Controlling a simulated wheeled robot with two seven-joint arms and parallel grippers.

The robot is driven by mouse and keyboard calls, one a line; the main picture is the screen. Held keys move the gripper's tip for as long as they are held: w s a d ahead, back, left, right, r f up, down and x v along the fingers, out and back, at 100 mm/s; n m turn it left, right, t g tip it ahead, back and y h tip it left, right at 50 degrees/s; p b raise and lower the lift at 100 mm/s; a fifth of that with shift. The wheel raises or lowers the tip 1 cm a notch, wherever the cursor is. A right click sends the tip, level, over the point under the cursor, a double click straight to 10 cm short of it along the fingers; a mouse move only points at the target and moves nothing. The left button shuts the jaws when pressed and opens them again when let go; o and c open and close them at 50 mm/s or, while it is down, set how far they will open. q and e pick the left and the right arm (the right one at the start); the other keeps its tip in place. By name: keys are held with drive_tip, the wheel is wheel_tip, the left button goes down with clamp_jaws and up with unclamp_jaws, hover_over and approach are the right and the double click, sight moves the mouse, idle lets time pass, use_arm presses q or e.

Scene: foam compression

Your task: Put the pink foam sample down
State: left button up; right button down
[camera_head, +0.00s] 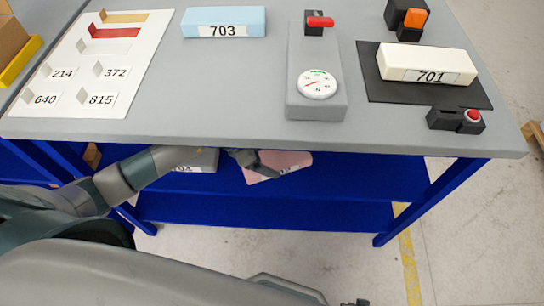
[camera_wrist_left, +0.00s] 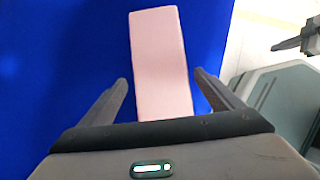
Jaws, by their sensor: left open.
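The pink foam sample (camera_head: 290,160) lies on the blue shelf below the grey tabletop, with part of its label showing. In the left wrist view the pink foam sample (camera_wrist_left: 158,50) is a long block on the blue surface. My left gripper (camera_head: 254,165) reaches under the table edge to it. In the wrist view the left gripper (camera_wrist_left: 160,80) is open, one finger on each side of the foam, with gaps visible at both sides. Part of my right gripper (camera_wrist_left: 292,43) seems to show at the right edge, its jaws unclear.
The blue shelf (camera_head: 350,185) also holds a grey labelled block (camera_head: 205,160), left of the pink one. On the grey tabletop (camera_head: 240,85) are a blue 703 block (camera_head: 224,15), a gauge (camera_head: 317,86), a white 701 block (camera_head: 425,62) on a black plate, and a white numbered board (camera_head: 130,65).

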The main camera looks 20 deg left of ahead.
use_arm(q)
drive_tip(key=s+a, duration=0.2)
drive_tip(key=s+a+b, duration=0.1)
drive_tip(key=s+a, duration=0.2)
drive_tip(key=a, duration=0.2)
drive_tip(key=shift+s+f+b, duration=0.1)
drive_tip(key=shift+s+b, duration=0.2)
drive_tip(key=shift+s, duration=0.1)
drive_tip(key=shift+s+a, duration=0.4)
drive_tip(key=shift+a, duration=0.2)
use_arm(e)
drive_tip(key=shift+w+a+r, duration=0.1)
drive_tip(key=shift+w+r, duration=0.15)
drive_tip(key=shift+r, duration=0.55)
drive_tip(key=shift+w+a+r, duration=0.1)
drive_tip(key=shift+w+r, duration=0.1)
drive_tip(key=shift+r, duration=0.6)
drive_tip(key=shift+w+a+r, duration=0.1)
drive_tip(key=shift+w+r, duration=0.15)
drive_tip(key=shift+r, duration=0.55)
